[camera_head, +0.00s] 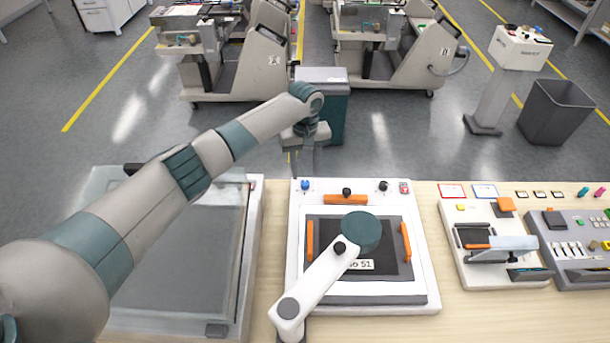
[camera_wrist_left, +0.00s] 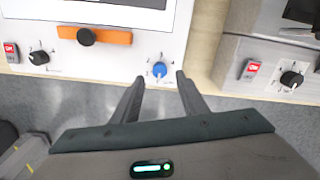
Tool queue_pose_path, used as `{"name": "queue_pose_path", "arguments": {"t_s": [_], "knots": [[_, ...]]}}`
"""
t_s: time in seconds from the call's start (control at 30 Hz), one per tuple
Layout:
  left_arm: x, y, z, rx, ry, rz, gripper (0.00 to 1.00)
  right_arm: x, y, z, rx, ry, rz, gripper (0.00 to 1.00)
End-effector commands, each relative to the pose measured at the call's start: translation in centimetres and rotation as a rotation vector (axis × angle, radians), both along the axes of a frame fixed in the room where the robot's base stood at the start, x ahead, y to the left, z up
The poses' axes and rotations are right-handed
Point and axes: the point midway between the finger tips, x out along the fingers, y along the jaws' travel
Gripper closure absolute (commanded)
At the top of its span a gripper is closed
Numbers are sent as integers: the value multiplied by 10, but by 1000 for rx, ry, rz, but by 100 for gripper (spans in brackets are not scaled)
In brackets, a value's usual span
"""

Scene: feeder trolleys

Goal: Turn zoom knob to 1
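The device's panel has a blue knob (camera_head: 305,185) at its far left corner, also in the left wrist view (camera_wrist_left: 159,71) with small marks around it. A black knob (camera_head: 383,185) sits at the far right corner, also in the wrist view (camera_wrist_left: 39,58). Another black knob (camera_head: 346,192) sits on an orange bar. The labels are too small to tell which knob is zoom. My left gripper (camera_head: 316,165) is behind the panel's far edge; in the wrist view its open fingers (camera_wrist_left: 160,82) point at the blue knob, with nothing gripped. My right gripper is not in view.
A white jointed arm with a teal round head (camera_head: 361,231) hangs over the device's dark panel. A red switch (camera_head: 404,187) is beside the right black knob. A glass-topped unit (camera_head: 250,250) stands left, and a small white unit (camera_head: 462,265) right.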

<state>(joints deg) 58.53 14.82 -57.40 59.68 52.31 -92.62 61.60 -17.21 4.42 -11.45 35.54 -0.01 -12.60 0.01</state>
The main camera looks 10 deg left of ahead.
Motion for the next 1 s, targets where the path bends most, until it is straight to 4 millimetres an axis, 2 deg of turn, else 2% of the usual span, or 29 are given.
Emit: {"name": "queue_pose_path", "arguments": {"t_s": [0.13,0.3,0.73,0.9,1.0], "knots": [[0,0,-22,0,1,0,60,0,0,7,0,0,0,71],[0,0,-38,0,1,0,60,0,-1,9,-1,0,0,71],[0,0,-45,0,-1,-1,60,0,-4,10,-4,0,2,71],[0,0,-45,0,-1,-1,100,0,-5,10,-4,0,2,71],[0,0,-45,0,-1,-1,100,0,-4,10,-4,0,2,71]]}}
